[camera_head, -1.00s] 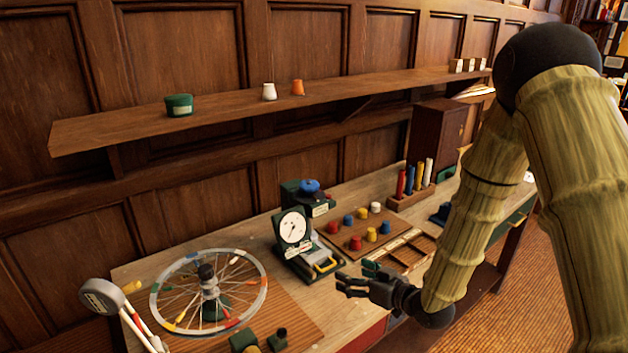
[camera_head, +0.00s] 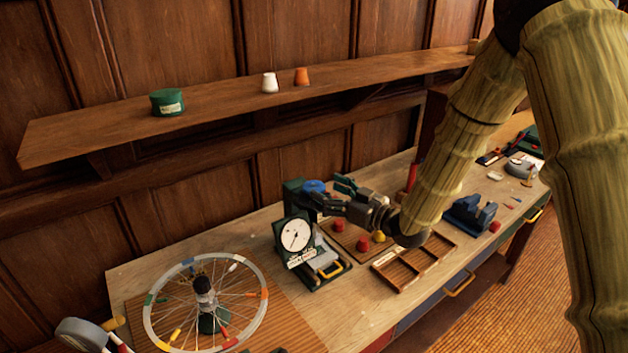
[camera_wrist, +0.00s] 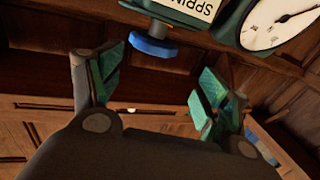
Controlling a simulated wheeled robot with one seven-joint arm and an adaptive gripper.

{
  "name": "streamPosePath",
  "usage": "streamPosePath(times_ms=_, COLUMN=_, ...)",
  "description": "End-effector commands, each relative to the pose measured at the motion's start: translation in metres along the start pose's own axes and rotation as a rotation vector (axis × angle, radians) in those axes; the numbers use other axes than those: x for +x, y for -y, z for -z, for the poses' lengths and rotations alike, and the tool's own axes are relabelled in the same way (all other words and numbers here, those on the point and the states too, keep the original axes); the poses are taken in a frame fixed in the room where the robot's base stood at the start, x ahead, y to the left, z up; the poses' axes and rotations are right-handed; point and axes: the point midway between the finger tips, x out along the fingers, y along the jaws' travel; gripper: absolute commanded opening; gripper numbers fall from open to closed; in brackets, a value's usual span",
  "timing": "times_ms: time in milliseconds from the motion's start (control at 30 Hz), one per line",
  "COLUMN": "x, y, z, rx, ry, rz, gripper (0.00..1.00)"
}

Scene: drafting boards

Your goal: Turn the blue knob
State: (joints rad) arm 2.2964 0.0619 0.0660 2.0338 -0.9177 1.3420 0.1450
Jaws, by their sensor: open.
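In the tilted wrist view, the knob (camera_wrist: 153,47) shows beyond and between my green-padded fingertips (camera_wrist: 162,80). The dial (camera_wrist: 278,22) and part of a label show at the top there. My fingers appear apart from the knob; the exact gap is hard to tell.
A spoked wheel (camera_head: 256,316) stands left of the gauge. A board with coloured pegs (camera_head: 340,232) is under my gripper, partly hidden, and a wooden compartment tray (camera_head: 400,280) is to its right. A shelf (camera_head: 220,112) with a green container (camera_head: 167,102) and small cups runs above.

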Motion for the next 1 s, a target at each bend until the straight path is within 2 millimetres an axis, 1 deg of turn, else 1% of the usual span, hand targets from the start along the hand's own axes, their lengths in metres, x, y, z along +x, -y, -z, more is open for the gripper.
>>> streamPosePath(times_ms=33, x=0.012, y=-0.003, z=0.001, rx=0.001, ry=0.002, rz=0.002, gripper=0.77)
streamPosePath(times_ms=100, x=0.025, y=-0.005, z=-0.002, rx=0.004, ry=0.004, rz=0.003, gripper=0.77)
streamPosePath(times_ms=200, x=0.04, y=-0.007, z=-0.005, rx=0.006, ry=0.006, rz=0.004, gripper=0.77)
streamPosePath(times_ms=300, x=0.049, y=-0.006, z=-0.006, rx=0.006, ry=0.006, rz=0.005, gripper=0.77)
streamPosePath(times_ms=467, x=0.052, y=-0.004, z=-0.005, rx=0.005, ry=0.004, rz=0.003, gripper=0.77)
streamPosePath(times_ms=733, x=0.056, y=-0.007, z=-0.009, rx=0.008, ry=0.006, rz=0.004, gripper=0.77)
streamPosePath(times_ms=867, x=0.057, y=-0.007, z=-0.009, rx=0.008, ry=0.006, rz=0.004, gripper=0.53)
streamPosePath(times_ms=900, x=0.056, y=-0.007, z=-0.009, rx=0.008, ry=0.006, rz=0.004, gripper=0.46)
streamPosePath(times_ms=1000, x=0.056, y=-0.008, z=-0.008, rx=0.007, ry=0.005, rz=0.003, gripper=0.31)
